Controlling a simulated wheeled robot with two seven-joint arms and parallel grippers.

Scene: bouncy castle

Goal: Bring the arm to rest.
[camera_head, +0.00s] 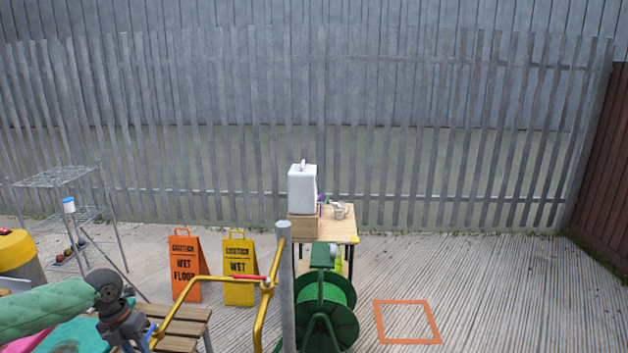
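My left arm, in a green sleeve (40,310), comes in from the left at the lower left of the head view. Its dark grey wrist leads down to my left gripper (125,328), which is in front of a slatted wooden bench (185,322). The gripper is small and partly cut off by the bottom edge, so I cannot tell whether its fingers are open or shut, or whether it touches the bench. My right gripper is not in view.
A yellow bent pipe (205,282) joins a grey post (286,290). Beside it is a green hose reel (325,305). Orange (185,268) and yellow (238,270) caution signs, a wooden table (340,228) and a wire rack (60,178) stand behind. An orange square outline (408,341) marks clear ground.

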